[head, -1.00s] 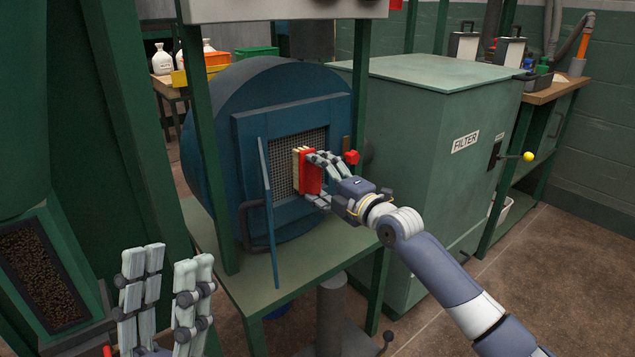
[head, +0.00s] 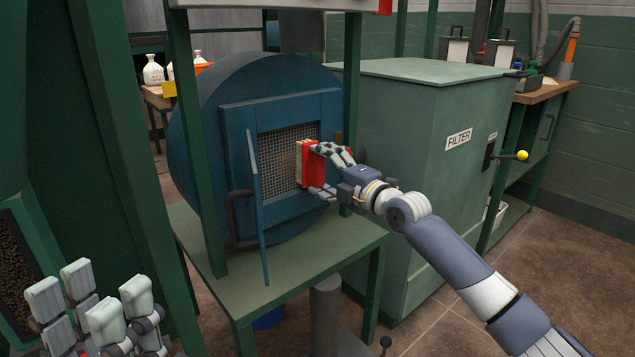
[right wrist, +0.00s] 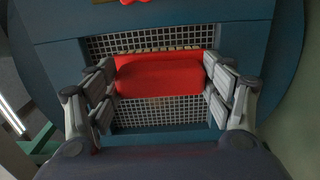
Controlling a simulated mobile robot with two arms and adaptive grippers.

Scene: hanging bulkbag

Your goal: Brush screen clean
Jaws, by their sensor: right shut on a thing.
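The mesh screen (head: 276,155) sits in the square blue frame of a round blue housing (head: 215,120). A dull brownish patch shows on the mesh left of the brush. My right gripper (head: 322,172) is shut on a red brush (head: 312,170), whose pale bristle side faces the mesh. In the right wrist view the brush (right wrist: 158,77) lies across the screen (right wrist: 150,111) between my fingers. I cannot tell whether the bristles touch the mesh. My left gripper (head: 100,305) is open and empty at the lower left, away from the screen.
A narrow blue door (head: 257,205) stands swung open at the screen's left. Green posts (head: 200,140) flank the housing, which rests on a green table (head: 300,262). A green filter cabinet (head: 420,150) with a yellow-knobbed lever (head: 521,155) stands close on the right.

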